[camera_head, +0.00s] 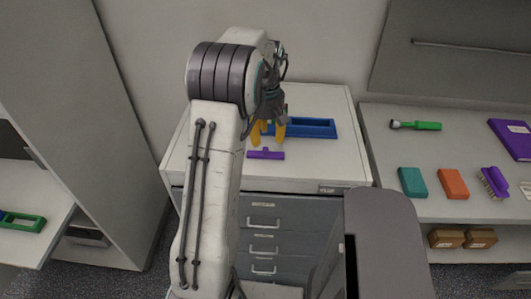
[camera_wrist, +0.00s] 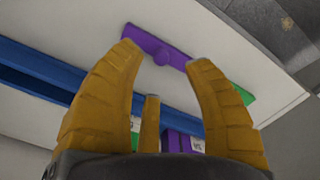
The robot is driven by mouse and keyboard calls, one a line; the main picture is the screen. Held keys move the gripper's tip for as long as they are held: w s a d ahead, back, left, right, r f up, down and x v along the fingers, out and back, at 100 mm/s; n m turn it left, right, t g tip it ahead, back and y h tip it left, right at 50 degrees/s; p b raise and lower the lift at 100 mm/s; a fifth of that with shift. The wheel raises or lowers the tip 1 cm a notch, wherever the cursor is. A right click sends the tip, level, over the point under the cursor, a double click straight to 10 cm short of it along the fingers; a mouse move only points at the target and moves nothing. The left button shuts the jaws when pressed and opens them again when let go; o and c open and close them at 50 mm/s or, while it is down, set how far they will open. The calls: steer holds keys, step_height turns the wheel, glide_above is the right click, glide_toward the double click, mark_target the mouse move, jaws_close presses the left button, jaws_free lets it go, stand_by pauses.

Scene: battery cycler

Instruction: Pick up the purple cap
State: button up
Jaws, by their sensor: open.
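The purple cap (camera_head: 265,155) is a flat bar with a small round knob on one long side. It lies on the white cabinet top, near the front edge. It also shows in the wrist view (camera_wrist: 172,54), just beyond my fingertips. My gripper (camera_head: 268,141) is open and empty, with yellow fingers pointing down just behind the cap. In the wrist view my gripper (camera_wrist: 163,54) has its fingers spread toward the two ends of the cap. I cannot tell whether a fingertip touches it.
A blue tray (camera_head: 318,129) lies behind the cap, partly hidden by my gripper. The white cabinet top (camera_head: 325,165) is bare at the front right.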

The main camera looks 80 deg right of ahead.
mark_target(265, 148)
steer(key=shift+w+d+f+p, duration=0.1)
steer(key=shift+f+p, duration=0.25)
steer(key=shift+f, duration=1.15)
steer(key=shift+w+f+p, duration=0.1)
steer(key=shift+f+p, duration=0.2)
steer(key=shift+f, duration=1.15)
steer(key=shift+o, duration=0.2)
jaws_close()
